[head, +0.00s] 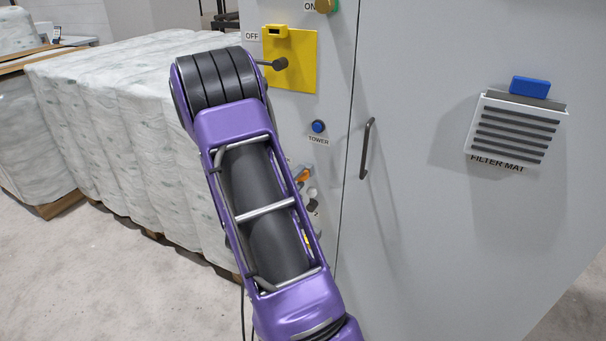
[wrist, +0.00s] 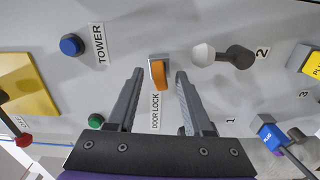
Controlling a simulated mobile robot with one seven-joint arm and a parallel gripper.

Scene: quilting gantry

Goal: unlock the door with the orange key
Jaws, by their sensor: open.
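The orange key (wrist: 159,78) sits at a small metal lock (wrist: 157,58) marked DOOR LOCK in the wrist view. It also shows in the head view (head: 303,175), just right of my arm. My gripper (wrist: 159,72) is open, with one finger on each side of the key and a visible gap to each. I cannot tell how deep the fingers reach around it. In the head view my arm hides the gripper. The grey cabinet door (head: 430,230) with a dark bar handle (head: 366,148) looks closed.
Around the lock are a blue TOWER button (wrist: 71,45), a green button (wrist: 96,121), a white-knobbed dark lever (wrist: 204,55) and a blue plug (wrist: 270,135). A yellow switch plate (head: 291,60) is above. A filter mat vent (head: 515,125) is on the door; wrapped pallets (head: 130,110) stand left.

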